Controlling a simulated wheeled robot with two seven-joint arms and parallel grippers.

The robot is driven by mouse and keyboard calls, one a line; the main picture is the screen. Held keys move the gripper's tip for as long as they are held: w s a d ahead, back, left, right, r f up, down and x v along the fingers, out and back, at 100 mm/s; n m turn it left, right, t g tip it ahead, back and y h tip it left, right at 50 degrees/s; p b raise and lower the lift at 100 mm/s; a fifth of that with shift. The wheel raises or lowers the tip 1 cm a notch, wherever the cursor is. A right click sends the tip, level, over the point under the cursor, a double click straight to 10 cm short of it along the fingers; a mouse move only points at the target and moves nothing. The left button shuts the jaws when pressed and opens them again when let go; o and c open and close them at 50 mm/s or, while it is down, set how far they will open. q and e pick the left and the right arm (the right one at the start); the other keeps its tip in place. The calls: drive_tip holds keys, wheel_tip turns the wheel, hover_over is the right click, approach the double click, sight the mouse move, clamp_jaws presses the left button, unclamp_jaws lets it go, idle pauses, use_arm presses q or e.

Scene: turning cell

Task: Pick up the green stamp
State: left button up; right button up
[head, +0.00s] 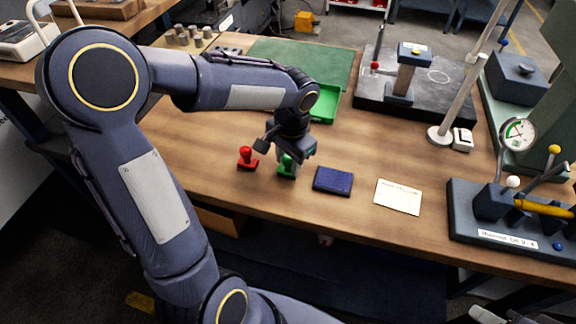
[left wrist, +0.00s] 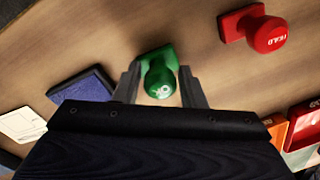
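The green stamp (head: 287,166) stands on the wooden table, partly hidden under my left gripper (head: 290,157). In the left wrist view the green stamp (left wrist: 160,76), with a round knob and a rectangular base, lies between the two fingers of my left gripper (left wrist: 160,88). The fingers are apart, one on each side of the knob, with a gap visible at the knob's sides. I cannot tell exactly how deep the fingers reach.
A red stamp (head: 246,158) marked HOLD stands close to the left. A dark blue pad (head: 333,181) and a white card (head: 398,197) lie to the right. Behind are a green tray (head: 325,104) and green mat (head: 335,62). A gauge fixture (head: 500,222) stands at far right.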

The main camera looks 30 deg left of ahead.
use_arm(q)
drive_tip(key=c, duration=0.6)
drive_tip(key=shift+r, duration=0.1)
drive_tip(key=shift+r, duration=0.55)
drive_tip(key=d+r, duration=0.8)
drive_tip(key=d, duration=0.1)
drive_tip(key=d+r, duration=0.3)
drive_tip(key=d, duration=0.2)
drive_tip(key=shift+w+r+b, duration=0.2)
drive_tip(key=shift+r+b, duration=0.2)
